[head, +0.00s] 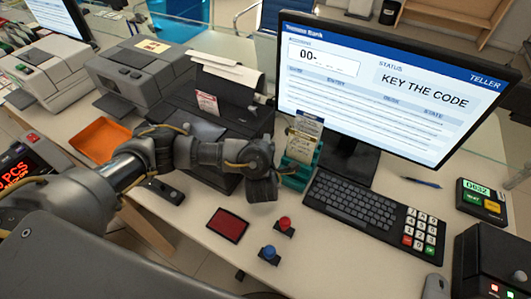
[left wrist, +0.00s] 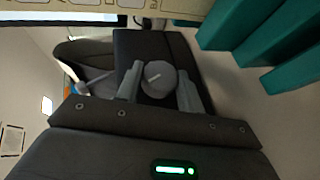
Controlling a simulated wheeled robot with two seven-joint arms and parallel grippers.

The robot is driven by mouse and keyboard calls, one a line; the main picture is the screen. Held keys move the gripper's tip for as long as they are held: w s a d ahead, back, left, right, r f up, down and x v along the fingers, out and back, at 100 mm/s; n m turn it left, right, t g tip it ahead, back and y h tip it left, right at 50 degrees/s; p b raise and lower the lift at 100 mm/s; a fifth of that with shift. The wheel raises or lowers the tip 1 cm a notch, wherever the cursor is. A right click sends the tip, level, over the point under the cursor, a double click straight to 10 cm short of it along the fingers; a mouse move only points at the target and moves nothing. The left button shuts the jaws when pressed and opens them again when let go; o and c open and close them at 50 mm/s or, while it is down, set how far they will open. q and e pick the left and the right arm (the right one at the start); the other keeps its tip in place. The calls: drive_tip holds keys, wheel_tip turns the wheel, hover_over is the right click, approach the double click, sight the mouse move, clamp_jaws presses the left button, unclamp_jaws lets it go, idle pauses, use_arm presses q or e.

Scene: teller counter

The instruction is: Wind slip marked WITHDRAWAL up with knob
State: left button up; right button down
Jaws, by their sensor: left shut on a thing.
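My left gripper (head: 262,188) is beside the lower right of the black printer (head: 232,118). In the left wrist view its two fingers (left wrist: 160,92) are shut on a round grey knob (left wrist: 158,78) with a pale line, set against a dark body. In the head view the knob is hidden by my gripper. White paper (head: 230,70) stands at the printer's top, with a small printed slip (head: 207,103) on its front. More slips (head: 303,138) stand in a teal holder (head: 297,172) to the right. I cannot read WITHDRAWAL on any of them.
The monitor (head: 390,85) reads KEY THE CODE. A keyboard (head: 360,205) and keypad (head: 420,232) lie in front of it. A red pad (head: 227,225), a red button (head: 284,224) and a blue button (head: 268,253) sit near the front edge. An orange tray (head: 100,138) is at left.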

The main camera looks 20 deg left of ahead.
use_arm(q)
drive_tip(key=shift+s+f+n+t+b, duration=0.1)
drive_tip(key=shift+f+n+t+b, duration=0.2)
drive_tip(key=shift+t+b, duration=0.45)
drive_tip(key=shift+r+b, duration=0.1)
drive_tip(key=shift+b, duration=0.3)
drive_tip(key=o, duration=1)
drive_tip(key=shift+d, duration=0.1)
drive_tip(key=shift+r, duration=0.1)
